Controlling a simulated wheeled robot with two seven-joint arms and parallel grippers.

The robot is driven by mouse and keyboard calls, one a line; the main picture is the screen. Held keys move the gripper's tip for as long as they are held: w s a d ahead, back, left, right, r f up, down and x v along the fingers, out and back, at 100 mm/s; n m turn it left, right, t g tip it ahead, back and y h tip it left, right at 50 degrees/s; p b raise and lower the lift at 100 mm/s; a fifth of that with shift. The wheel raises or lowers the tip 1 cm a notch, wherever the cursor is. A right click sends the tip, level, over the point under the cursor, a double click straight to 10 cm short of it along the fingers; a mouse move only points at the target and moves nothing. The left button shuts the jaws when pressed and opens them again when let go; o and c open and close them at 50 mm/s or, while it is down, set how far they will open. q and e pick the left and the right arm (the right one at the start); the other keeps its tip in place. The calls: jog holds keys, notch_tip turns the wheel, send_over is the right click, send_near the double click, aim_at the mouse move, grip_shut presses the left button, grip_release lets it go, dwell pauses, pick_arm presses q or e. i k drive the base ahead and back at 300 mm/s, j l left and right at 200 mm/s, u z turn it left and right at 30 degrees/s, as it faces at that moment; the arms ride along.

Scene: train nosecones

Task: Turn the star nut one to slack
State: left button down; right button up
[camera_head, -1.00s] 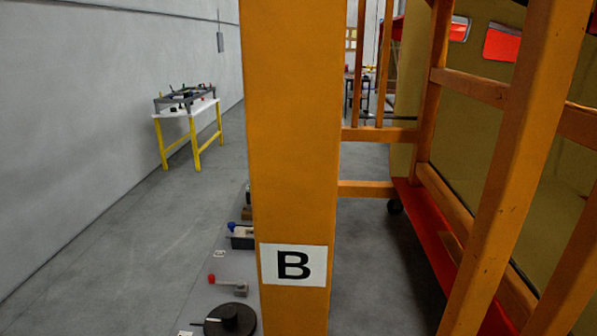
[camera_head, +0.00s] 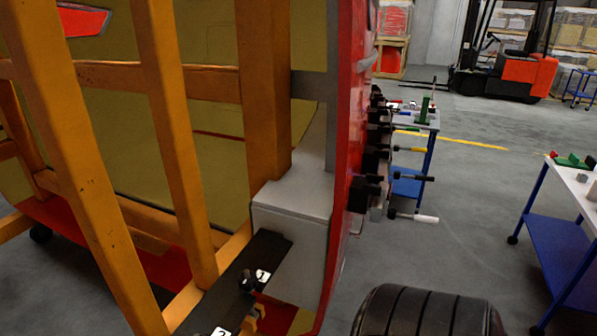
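A small black knob (camera_head: 247,281), which looks like star nut one, sits on a black bar (camera_head: 232,285) beside a white label marked 1 (camera_head: 263,275). Its lobes are too small to make out. A second label, marked 2 (camera_head: 220,332), is partly cut off at the bottom edge. The bar slopes down to the left in front of a grey block (camera_head: 292,245), inside the orange frame. Neither of my grippers shows in view.
Orange posts (camera_head: 180,150) fill the left. A red panel (camera_head: 349,110) carries several black clamps (camera_head: 364,192) sticking out right. A tyre-like black shape (camera_head: 425,315) stands at the bottom. A blue-legged table (camera_head: 555,240) is at right, a forklift (camera_head: 510,60) behind. Floor between is open.

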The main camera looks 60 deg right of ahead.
aim_at(249, 285)
jog(key=z, duration=1.45)
